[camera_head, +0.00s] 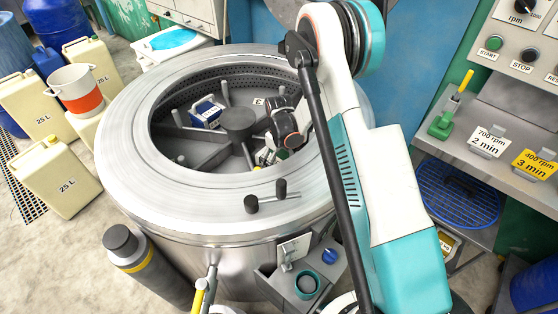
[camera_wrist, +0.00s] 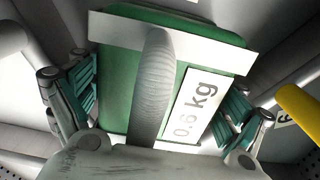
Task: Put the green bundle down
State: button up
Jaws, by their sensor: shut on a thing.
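The green bundle (camera_wrist: 118,75) has white bands, a pale strap or handle across its middle and a "0.6 kg" label. It fills the middle of the wrist view. My gripper (camera_wrist: 158,108) has teal-padded fingers on both sides of it and is shut on it. In the head view my gripper (camera_head: 266,156) is down inside the open drum (camera_head: 130,150), right of the central hub (camera_head: 238,123). The bundle is mostly hidden there by my wrist. I cannot tell whether it touches the drum floor.
A blue and white bundle (camera_head: 206,112) lies in the drum's back left compartment. Radial ribs divide the drum. A yellow rod-like part (camera_wrist: 298,108) shows at the right in the wrist view. Cream canisters (camera_head: 58,178) stand left, and a control panel (camera_head: 520,45) is at right.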

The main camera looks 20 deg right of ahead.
jog(key=shift+f, duration=0.15)
jog(key=o, duration=1.3)
notch_tip(320, 180, up, 12)
jog(key=p, duration=0.4)
jog(key=shift+r, duration=0.2)
notch_tip(320, 180, up, 12)
jog(key=m+t, duration=0.1)
send_over(279, 155)
jog(key=s, duration=0.4)
jog(key=s+r+m+t, duration=0.2)
jog(key=s+r, duration=0.4)
jog(key=r, duration=0.4)
jog(key=s+r+m+t, duration=0.2)
jog(key=s+r, duration=0.1)
jog(key=s, duration=0.7)
jog(key=s+r+m+t, duration=0.1)
jog(key=s+r+t, duration=0.1)
jog(key=s, duration=0.7)
jog(key=shift+s+d+r+m, duration=0.25)
jog(key=shift+s+r+m, duration=0.15)
jog(key=shift+r, duration=0.1)
